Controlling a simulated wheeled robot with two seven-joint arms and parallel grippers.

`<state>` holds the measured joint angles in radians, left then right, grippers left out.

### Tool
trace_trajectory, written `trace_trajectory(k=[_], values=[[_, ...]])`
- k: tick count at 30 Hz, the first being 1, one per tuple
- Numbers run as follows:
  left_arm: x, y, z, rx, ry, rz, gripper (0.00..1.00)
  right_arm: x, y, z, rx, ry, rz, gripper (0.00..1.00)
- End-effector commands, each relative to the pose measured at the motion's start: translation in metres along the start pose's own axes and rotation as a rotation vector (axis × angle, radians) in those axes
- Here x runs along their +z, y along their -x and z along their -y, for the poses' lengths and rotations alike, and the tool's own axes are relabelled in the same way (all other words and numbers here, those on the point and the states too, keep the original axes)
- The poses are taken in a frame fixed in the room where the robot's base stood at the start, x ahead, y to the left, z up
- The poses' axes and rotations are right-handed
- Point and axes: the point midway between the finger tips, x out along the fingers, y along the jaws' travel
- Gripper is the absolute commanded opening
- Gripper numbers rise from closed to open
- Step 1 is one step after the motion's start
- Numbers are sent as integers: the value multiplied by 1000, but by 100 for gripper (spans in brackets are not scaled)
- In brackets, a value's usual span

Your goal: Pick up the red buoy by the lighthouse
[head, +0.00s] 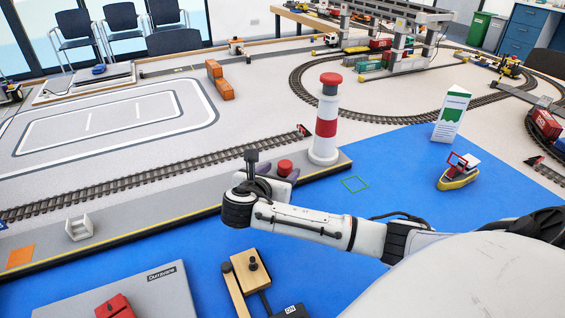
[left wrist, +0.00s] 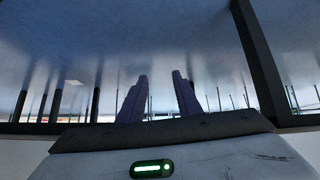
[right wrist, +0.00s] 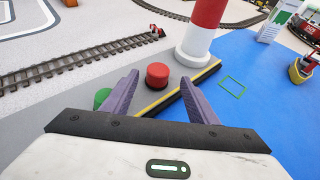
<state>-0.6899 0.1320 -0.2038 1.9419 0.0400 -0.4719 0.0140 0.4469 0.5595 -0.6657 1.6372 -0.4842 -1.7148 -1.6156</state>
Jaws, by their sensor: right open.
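The red buoy (head: 285,167) is a short red cylinder on the grey quay, left of the red-and-white lighthouse (head: 326,125). In the right wrist view the buoy (right wrist: 157,77) stands upright beyond and between the fingertips, with the lighthouse base (right wrist: 193,55) to its right. My right gripper (right wrist: 160,80) is open and empty, its two purple fingers apart. In the head view the right gripper (head: 280,174) is beside the buoy, partly hidden by its own wrist. My left gripper (left wrist: 161,76) is open and empty in the left wrist view; it does not show in the head view.
A green buoy (right wrist: 103,97) sits left of the red one, partly behind a finger. A yellow-striped quay edge borders the blue water surface (head: 400,170), which has a green square outline (head: 355,184). A boat (head: 458,173) and a white sign (head: 451,114) stand right. Railway track (head: 150,172) runs behind.

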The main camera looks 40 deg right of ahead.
Motion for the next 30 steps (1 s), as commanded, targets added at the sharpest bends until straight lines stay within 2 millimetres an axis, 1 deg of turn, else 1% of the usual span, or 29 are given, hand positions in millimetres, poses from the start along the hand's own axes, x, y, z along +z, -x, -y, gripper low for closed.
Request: trace_trajectory(k=[5, 9, 13, 16, 22, 23, 30], values=[[1, -1, -1, 2, -1, -1, 31, 0, -14, 0, -1, 0, 1, 54], [1, -3, -1, 2, -3, -6, 31, -1, -36, -1, -3, -1, 0, 54], [1, -4, -1, 2, -4, -7, 31, 0, -52, -1, -2, -1, 1, 54], [-1, -5, -1, 2, -5, -10, 31, 0, -58, -1, 0, -1, 1, 54], [-7, -5, 0, 1, -7, -21, 31, 0, -58, -1, 0, -1, 0, 54], [-7, -5, 0, 1, -7, -22, 31, 0, -58, -1, 0, -1, 0, 50], [-8, -5, 0, 1, -6, -24, 31, 0, -58, -2, 0, 0, 0, 10]])
